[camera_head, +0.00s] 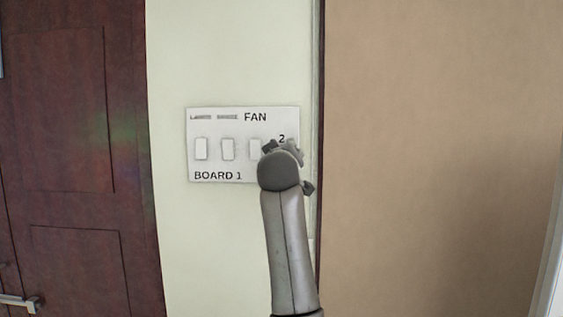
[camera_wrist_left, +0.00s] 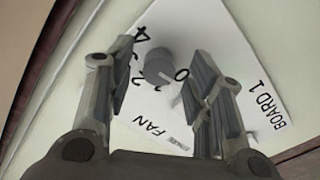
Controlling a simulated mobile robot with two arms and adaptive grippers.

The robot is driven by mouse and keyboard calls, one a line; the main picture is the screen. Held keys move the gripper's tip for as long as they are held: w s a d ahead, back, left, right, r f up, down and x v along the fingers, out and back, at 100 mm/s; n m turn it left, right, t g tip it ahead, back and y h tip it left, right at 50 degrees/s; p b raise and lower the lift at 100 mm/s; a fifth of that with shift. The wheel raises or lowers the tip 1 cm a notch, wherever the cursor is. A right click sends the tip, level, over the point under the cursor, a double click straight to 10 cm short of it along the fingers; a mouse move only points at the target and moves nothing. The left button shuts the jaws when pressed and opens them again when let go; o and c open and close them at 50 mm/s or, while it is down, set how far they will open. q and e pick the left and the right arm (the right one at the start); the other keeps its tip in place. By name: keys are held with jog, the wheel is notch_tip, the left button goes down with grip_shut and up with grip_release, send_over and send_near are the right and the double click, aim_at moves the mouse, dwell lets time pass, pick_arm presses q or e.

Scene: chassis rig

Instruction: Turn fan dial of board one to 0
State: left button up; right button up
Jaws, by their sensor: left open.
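Board one is a white wall plate (camera_head: 214,130) marked "BOARD 1" and "FAN" in the head view. It also shows, turned, in the left wrist view (camera_wrist_left: 222,45). The fan dial is a grey round knob (camera_wrist_left: 158,67) with printed numbers around it, including 0, 2 and 4. My left gripper (camera_head: 282,149) is at the right part of the board and hides the dial in the head view. In the left wrist view the left gripper (camera_wrist_left: 160,62) is open, its fingers apart on either side of the dial. I cannot tell whether either finger touches it. My right gripper is not in view.
Several white rocker switches (camera_head: 228,149) sit on the board left of my gripper. A dark wooden door (camera_head: 75,130) with a metal handle (camera_head: 20,302) is at the left. A tan panel (camera_head: 430,150) is at the right. The pale wall around the board is clear.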

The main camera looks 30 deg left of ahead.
pick_arm(q)
jog(key=v, duration=1)
jog(key=shift+s, duration=0.15)
